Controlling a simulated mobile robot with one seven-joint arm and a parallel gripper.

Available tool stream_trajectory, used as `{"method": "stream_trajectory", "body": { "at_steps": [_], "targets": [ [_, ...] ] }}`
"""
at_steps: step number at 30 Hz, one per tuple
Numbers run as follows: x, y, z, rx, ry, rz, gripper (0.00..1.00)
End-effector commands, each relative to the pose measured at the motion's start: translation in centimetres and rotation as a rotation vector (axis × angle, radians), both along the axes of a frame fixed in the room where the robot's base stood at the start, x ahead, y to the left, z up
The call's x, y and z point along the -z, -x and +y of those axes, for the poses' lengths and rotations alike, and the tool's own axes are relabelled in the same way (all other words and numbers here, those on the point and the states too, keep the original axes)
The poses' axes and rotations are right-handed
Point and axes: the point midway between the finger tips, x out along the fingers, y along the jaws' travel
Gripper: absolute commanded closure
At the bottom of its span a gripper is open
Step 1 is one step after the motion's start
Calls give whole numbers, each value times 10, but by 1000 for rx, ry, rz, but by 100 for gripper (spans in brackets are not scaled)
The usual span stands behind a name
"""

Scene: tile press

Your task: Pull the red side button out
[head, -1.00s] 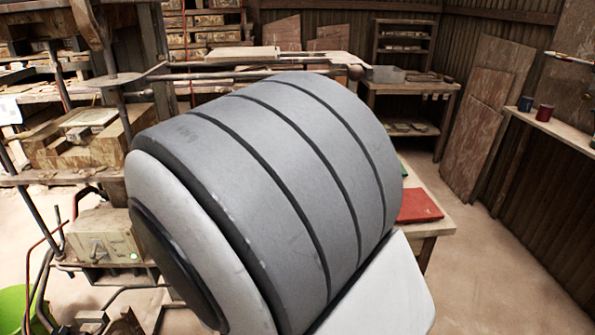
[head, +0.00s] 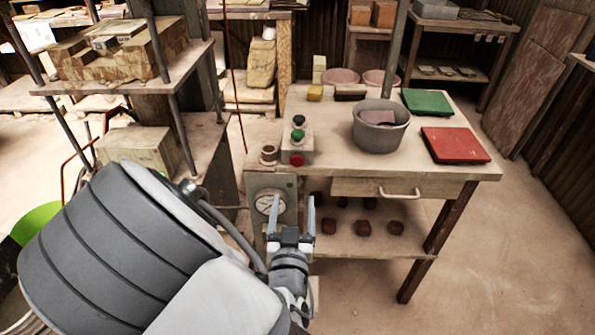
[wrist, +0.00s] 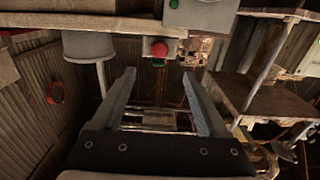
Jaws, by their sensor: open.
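The red side button (head: 296,159) is on the front face of a small grey control box (head: 306,151) on the table. A green button (head: 297,135) and a black button (head: 298,120) sit on top of the box. In the wrist view, which looks upside down, the red button (wrist: 158,49) appears beyond and above the fingertips, roughly between them. My gripper (head: 291,205) is open and empty, in front of the table and lower than the button. Its two fingers (wrist: 160,85) are apart and touch nothing that I can see.
The table (head: 420,180) holds a grey bucket (head: 380,130), a green tile (head: 427,102), a red tile (head: 455,145) and a small brown cylinder (head: 268,154). A gauge panel (head: 283,185) is under its left end. A drawer handle (head: 399,193) sticks out at the front. Floor at right is clear.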

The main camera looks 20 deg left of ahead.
Motion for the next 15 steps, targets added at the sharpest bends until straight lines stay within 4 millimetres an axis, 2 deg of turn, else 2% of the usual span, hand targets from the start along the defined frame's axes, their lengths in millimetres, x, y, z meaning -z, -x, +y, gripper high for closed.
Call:
{"method": "stream_trajectory", "body": {
  "at_steps": [1,9,15],
  "targets": [
    [-2,-12,2,3,0,-4,23],
    [-2,-70,16,1,0,-3,23],
    [-1,-103,24,1,0,-2,23]
  ]
}}
